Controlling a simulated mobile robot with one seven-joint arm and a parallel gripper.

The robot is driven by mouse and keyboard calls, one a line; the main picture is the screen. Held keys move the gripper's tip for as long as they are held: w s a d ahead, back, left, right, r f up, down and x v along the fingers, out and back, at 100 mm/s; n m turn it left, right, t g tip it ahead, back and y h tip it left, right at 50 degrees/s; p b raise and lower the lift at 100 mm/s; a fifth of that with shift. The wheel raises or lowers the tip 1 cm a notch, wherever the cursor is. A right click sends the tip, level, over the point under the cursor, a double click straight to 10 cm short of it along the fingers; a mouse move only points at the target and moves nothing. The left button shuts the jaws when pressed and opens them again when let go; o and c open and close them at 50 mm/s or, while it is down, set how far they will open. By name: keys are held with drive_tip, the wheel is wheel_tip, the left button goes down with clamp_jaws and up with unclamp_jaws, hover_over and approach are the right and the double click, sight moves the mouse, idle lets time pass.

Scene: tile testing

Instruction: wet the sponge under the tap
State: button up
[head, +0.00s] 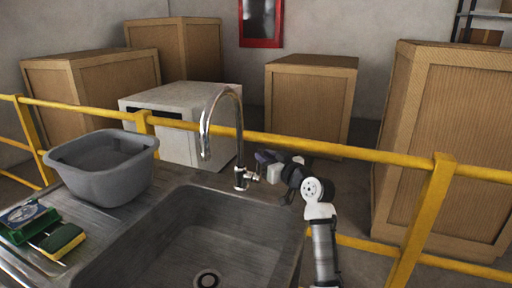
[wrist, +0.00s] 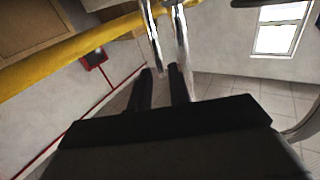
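The sponge (head: 62,240), yellow with a dark green side, lies on the drainboard at the left in the head view. The chrome tap (head: 238,125) curves over the sink (head: 205,235), and no water shows from its spout. My gripper (head: 262,162) is just right of the tap's base, close to its small side handle (head: 254,177). In the wrist view my gripper's two dark fingers (wrist: 161,82) stand apart, with chrome tap parts (wrist: 153,35) just beyond their tips. I see nothing held between them. Whether they touch the tap is unclear. The sponge is not in the wrist view.
A grey basin (head: 105,180) stands on the drainboard behind the sponge. A green item (head: 25,222) lies left of the sponge. A yellow rail (head: 300,145) runs behind the sink. Large crates (head: 310,95) and a white box (head: 180,110) stand beyond it.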

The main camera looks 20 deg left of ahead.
drive_tip(key=p+x, duration=0.1)
drive_tip(key=x, duration=0.4)
drive_tip(key=shift+w+a, duration=0.1)
drive_tip(key=shift+a, duration=0.1)
clamp_jaws()
